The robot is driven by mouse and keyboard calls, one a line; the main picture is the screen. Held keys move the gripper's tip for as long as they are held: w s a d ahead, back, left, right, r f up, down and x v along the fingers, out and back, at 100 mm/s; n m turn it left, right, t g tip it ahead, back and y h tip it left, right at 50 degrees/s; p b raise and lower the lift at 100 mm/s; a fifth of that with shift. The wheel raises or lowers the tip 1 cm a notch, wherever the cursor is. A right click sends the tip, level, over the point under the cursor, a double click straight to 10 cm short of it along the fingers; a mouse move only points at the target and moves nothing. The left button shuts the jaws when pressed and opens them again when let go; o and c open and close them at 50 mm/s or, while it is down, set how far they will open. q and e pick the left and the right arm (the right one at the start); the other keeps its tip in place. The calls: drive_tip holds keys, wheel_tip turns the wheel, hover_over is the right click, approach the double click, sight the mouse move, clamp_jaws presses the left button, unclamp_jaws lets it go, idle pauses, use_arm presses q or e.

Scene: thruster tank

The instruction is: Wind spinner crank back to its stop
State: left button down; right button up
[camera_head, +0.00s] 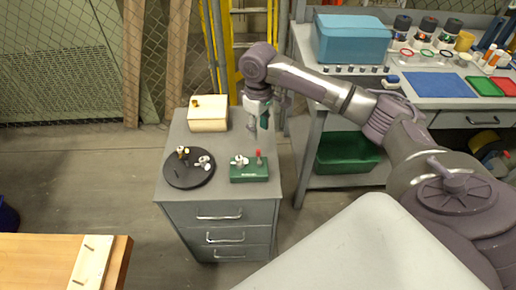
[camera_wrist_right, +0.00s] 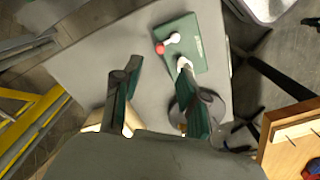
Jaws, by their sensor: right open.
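A small green base (camera_head: 249,174) stands on the grey drawer cabinet (camera_head: 222,190), with a red-tipped upright (camera_head: 259,156) and a small white-and-metal fitting (camera_head: 239,160) on top. It also shows in the right wrist view (camera_wrist_right: 203,48). To its left lies a round black disc (camera_head: 178,180) with a gold-and-white part and a pale fitting on it. I cannot tell for sure which of these is the spinner crank. My right gripper (camera_head: 262,128) is open and empty, pointing down above the cabinet behind the green base. Its fingers (camera_wrist_right: 160,72) partly hide the disc in the wrist view. My left gripper is out of view.
A pale wooden box (camera_head: 208,120) stands at the cabinet's back. A workbench (camera_head: 405,85) on the right holds a blue box (camera_head: 352,40) and several jars. A yellow ladder (camera_head: 229,45) leans behind. A wooden table (camera_head: 40,262) is front left.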

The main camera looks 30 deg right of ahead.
sight(258, 150)
wheel_tip(258, 150, down, 10)
drive_tip(key=shift+r, duration=0.1)
drive_tip(key=shift+c, duration=0.2)
clamp_jaws()
